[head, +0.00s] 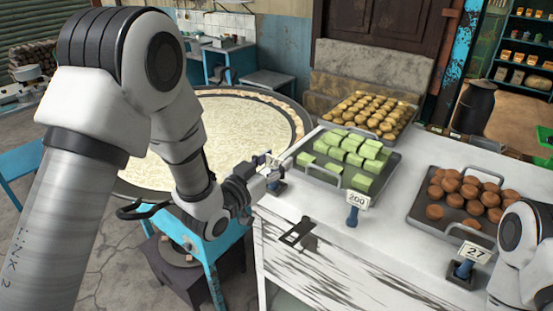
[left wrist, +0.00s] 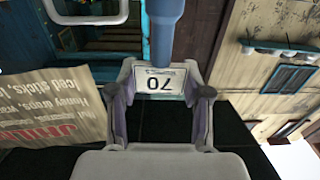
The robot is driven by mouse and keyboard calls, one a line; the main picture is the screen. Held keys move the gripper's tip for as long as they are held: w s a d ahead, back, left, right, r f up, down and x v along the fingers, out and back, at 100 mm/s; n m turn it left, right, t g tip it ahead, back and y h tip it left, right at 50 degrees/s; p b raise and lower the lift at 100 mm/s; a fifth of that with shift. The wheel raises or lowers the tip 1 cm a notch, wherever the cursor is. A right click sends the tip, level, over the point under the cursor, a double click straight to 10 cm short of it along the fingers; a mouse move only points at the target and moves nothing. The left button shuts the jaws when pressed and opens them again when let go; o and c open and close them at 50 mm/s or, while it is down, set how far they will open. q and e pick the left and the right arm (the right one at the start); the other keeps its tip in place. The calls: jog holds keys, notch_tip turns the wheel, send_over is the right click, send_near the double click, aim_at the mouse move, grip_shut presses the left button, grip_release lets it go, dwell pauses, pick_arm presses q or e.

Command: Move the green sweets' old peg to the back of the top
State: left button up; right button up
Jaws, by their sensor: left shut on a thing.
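The green sweets (head: 350,152) are square blocks on a grey tray (head: 308,178) on the white top (head: 385,235). My left gripper (head: 268,172) is at the left end of the top, beside the tray's left corner. It is shut on a price peg (head: 277,187) with a dark blue foot. In the left wrist view its white card reads 70 upside down (left wrist: 160,80), between the two fingers, with the blue stem (left wrist: 165,28) above. I cannot tell whether its foot touches the top. Another blue peg with a 200 card (head: 356,200) stands in front of the green sweets' tray. My right gripper is out of view.
A tray of golden sweets (head: 365,115) is behind the green ones. Brown sweets (head: 465,195) lie on a tray at the right, with a 27 peg (head: 466,268) in front. A large round pan (head: 215,125) stands left of the top. A dark bracket (head: 298,233) is at the front edge.

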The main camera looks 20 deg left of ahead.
pick_arm(q)
jog(key=shift+w+f, duration=0.8)
grip_shut()
jog(key=o, duration=1.3)
grip_release()
jog(key=shift+s+d+r, duration=0.1)
jog(key=shift+s+r, duration=0.45)
jog(key=shift+s, duration=0.3)
jog(key=shift+o, duration=0.2)
jog(key=shift+s+r, duration=0.1)
jog(key=shift+s, duration=0.1)
jog(key=shift+w+f, duration=0.5)
jog(key=shift+w, duration=0.1)
jog(key=b+v, duration=0.2)
jog(key=v, duration=0.6)
jog(key=shift+s+d, duration=0.15)
jog(key=shift+d, duration=0.1)
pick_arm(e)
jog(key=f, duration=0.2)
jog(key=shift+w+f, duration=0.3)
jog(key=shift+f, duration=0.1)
